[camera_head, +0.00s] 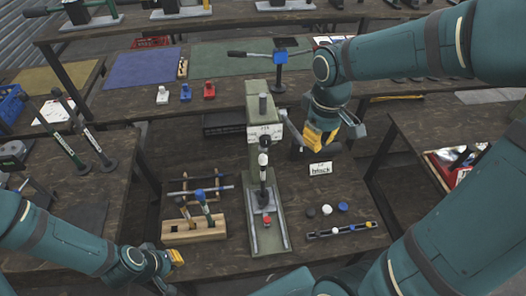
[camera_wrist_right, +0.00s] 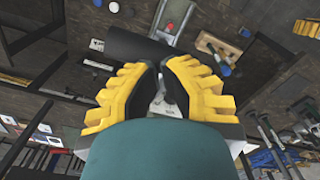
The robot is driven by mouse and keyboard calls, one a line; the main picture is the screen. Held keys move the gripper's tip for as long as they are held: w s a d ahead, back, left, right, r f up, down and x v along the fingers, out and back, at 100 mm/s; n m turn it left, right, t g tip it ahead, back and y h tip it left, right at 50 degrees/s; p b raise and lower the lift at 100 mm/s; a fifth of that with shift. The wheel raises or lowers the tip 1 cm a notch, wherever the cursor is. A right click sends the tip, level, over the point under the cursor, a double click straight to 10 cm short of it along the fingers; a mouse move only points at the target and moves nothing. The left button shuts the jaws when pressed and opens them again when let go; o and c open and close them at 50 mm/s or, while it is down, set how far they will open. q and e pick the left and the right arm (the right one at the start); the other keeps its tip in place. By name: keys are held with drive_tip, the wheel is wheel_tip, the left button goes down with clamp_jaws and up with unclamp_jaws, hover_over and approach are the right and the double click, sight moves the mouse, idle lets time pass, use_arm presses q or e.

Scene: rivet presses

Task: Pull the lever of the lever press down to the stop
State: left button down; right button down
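The press stands in the middle of the head view, with a green column (camera_head: 255,104) and a base rail (camera_head: 283,236). A red piece (camera_head: 267,221) sits on the base below a dark vertical ram (camera_head: 264,172). A thick dark bar (camera_head: 303,150), seemingly the lever, extends right of the column. My right gripper (camera_head: 320,146) is at this bar. In the right wrist view the bar (camera_wrist_right: 128,45) lies just beyond the close fingertips (camera_wrist_right: 161,66); contact and grip are unclear. My left gripper (camera_head: 172,270) is low at left, away from the press, its fingers too small to judge.
A "black" sign (camera_head: 320,168) stands right of the press, with small discs (camera_head: 327,210) and a narrow tray (camera_head: 350,229) before it. A wooden block with a blue-handled tool (camera_head: 194,231) stands left. Side tables flank this table; gaps separate them.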

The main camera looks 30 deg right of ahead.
drive_tip(key=shift+w+d+r+p, duration=0.1)
drive_tip(key=shift+w+r+p, duration=0.15)
drive_tip(key=shift+r, duration=0.3)
drive_tip(key=shift+w+d+r+p, duration=0.15)
drive_tip(key=shift+r+p, duration=0.2)
drive_tip(key=shift+r, duration=0.2)
wheel_tip(320, 180, up, 9)
drive_tip(key=w+p, duration=0.2)
drive_tip(key=shift+w+d, duration=0.35)
drive_tip(key=shift+w, duration=0.05)
idle(0.6)
